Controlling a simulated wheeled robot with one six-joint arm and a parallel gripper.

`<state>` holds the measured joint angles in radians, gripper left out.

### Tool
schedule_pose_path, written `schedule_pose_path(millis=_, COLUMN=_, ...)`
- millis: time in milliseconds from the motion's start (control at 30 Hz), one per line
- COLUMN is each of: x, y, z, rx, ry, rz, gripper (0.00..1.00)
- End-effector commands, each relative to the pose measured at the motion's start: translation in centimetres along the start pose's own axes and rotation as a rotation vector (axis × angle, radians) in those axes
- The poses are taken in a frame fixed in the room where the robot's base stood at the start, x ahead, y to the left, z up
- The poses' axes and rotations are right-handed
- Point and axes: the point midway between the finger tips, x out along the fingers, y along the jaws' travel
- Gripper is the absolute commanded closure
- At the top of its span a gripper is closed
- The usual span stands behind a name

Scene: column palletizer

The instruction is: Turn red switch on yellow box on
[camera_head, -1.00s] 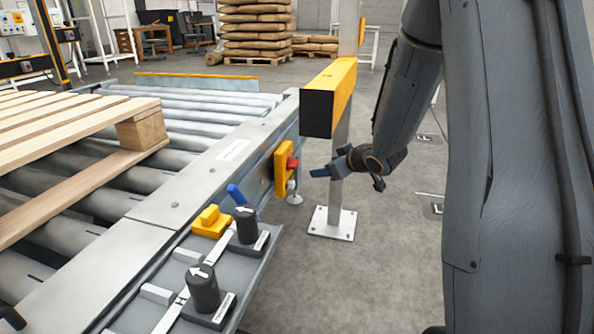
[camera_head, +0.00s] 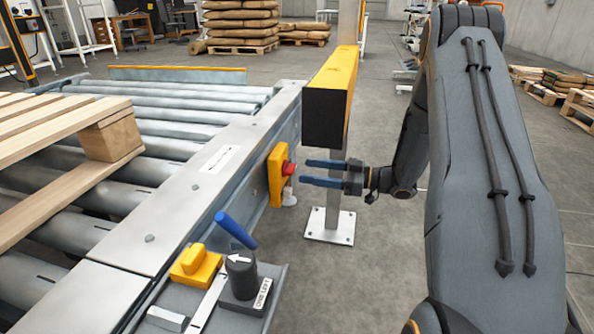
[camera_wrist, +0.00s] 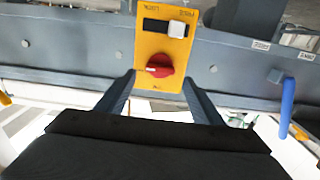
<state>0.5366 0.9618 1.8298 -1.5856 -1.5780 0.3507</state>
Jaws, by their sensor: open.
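The yellow box (camera_head: 276,180) is fixed to the side of the conveyor frame. Its red switch (camera_head: 288,168) faces right, towards my gripper (camera_head: 323,173). In the wrist view the yellow box (camera_wrist: 149,37) shows face-on, with the red rotary switch (camera_wrist: 159,66) at its lower middle and a small white block at its upper right. My gripper is open and empty. Its two blue-grey fingers point at the box, with the tips a little short of the switch in the head view. In the wrist view the fingers (camera_wrist: 156,92) stand left and right of the switch.
A yellow and black guard beam (camera_head: 331,92) on a post stands just behind my gripper. A blue lever (camera_head: 236,229), a yellow block (camera_head: 195,264) and a black knob (camera_head: 241,275) sit on the near panel. A pallet (camera_head: 108,135) lies on the rollers.

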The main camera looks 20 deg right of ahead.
Motion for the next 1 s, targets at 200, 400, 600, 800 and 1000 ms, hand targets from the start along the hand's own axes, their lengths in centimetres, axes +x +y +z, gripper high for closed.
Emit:
schedule_pose_path(millis=200, x=3.3, y=0.0, z=0.2, rx=-0.001, ry=-0.002, rz=0.0, gripper=0.39)
schedule_pose_path(millis=400, x=4.6, y=0.0, z=0.1, rx=-0.002, ry=-0.001, rz=0.002, gripper=0.39)
schedule_pose_path(millis=600, x=4.7, y=0.1, z=0.0, rx=-0.001, ry=-0.002, rz=0.003, gripper=0.39)
schedule_pose_path(millis=800, x=4.7, y=0.1, z=0.0, rx=-0.001, ry=-0.002, rz=0.003, gripper=0.61)
schedule_pose_path(millis=1000, x=4.7, y=0.0, z=0.0, rx=-0.001, ry=-0.002, rz=0.003, gripper=0.8)
